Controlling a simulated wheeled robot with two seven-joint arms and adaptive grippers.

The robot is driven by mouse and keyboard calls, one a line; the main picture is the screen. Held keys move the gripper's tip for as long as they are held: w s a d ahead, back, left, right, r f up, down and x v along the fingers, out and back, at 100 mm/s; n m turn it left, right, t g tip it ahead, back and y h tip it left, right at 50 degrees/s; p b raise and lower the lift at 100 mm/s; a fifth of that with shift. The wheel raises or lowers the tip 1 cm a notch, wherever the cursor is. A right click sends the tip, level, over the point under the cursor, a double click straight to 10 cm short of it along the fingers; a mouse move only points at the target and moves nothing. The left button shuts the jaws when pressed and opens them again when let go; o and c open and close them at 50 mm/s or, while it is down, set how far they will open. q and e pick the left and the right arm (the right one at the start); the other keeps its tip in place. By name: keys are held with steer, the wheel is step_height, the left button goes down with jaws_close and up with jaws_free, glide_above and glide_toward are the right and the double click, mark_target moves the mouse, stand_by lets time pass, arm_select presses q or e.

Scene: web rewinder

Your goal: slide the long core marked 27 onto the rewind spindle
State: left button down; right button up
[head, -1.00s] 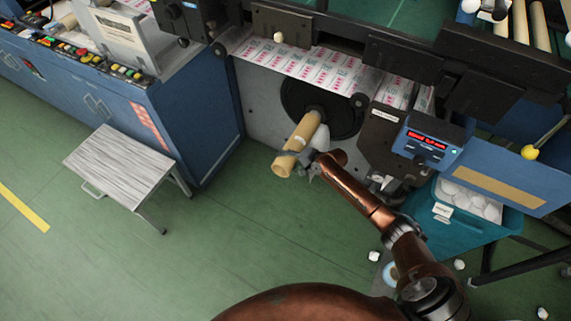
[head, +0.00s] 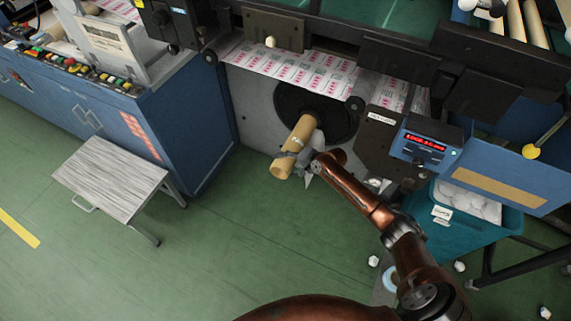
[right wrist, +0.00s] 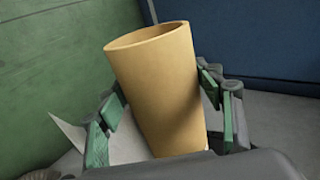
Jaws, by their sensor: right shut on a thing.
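The long tan cardboard core (head: 298,143) is in front of the black round flange (head: 345,122) of the rewinder. Its far end lies against or just in front of the flange, and the spindle is hidden behind or inside it. My right gripper (head: 294,159) is shut around the core near its near end. In the right wrist view the core (right wrist: 158,85) stands between the green-padded fingers (right wrist: 165,118), with its hollow open end showing. A faint marking on the core is too small to read. My left gripper is not in view.
A printed web (head: 300,68) runs above the flange. A grey step stool (head: 108,178) stands at left by the blue cabinet (head: 185,125). A teal bin (head: 465,225) of white scraps stands at right under a small display box (head: 425,145).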

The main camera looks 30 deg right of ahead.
steer(key=shift+f, duration=0.2)
stand_by(0.6)
steer(key=o, duration=1.6)
steer(key=shift+o, duration=0.2)
steer(key=shift+f, duration=0.1)
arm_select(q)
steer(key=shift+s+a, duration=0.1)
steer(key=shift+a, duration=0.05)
arm_select(e)
steer(key=shift+r, duration=0.35)
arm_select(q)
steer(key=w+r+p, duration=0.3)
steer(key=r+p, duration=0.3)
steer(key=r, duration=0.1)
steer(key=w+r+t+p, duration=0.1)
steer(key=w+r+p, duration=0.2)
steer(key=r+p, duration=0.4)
arm_select(e)
steer(key=s+a, duration=0.9)
steer(key=a, duration=0.3)
steer(key=s+a, duration=0.9)
steer(key=a, duration=0.3)
steer(key=shift+s, duration=0.4)
